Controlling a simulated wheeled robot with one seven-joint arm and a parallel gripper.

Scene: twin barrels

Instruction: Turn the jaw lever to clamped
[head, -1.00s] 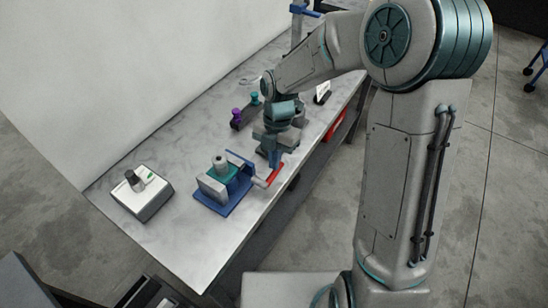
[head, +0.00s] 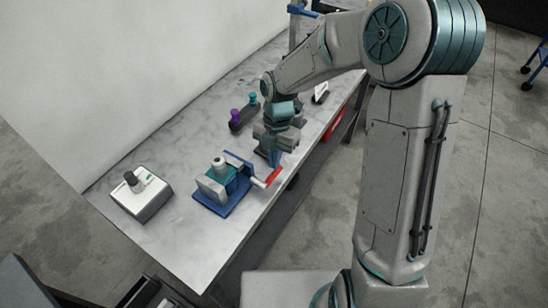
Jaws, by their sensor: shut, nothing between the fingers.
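The jaw lever (head: 273,178) is a red bar at the right end of a blue vise (head: 221,207) on the grey bench. The vise has grey jaws, with a teal and grey piece (head: 219,165) between them. My gripper (head: 273,162) points down just above and behind the red lever, with its fingers shut. Whether the fingertips touch the lever cannot be told from this view.
A white box with a black knob (head: 142,194) stands left of the vise. A dark holder with purple and teal knobs (head: 243,118) sits farther back. A red object (head: 334,125) is at the bench's right edge. The front of the bench (head: 195,255) is clear.

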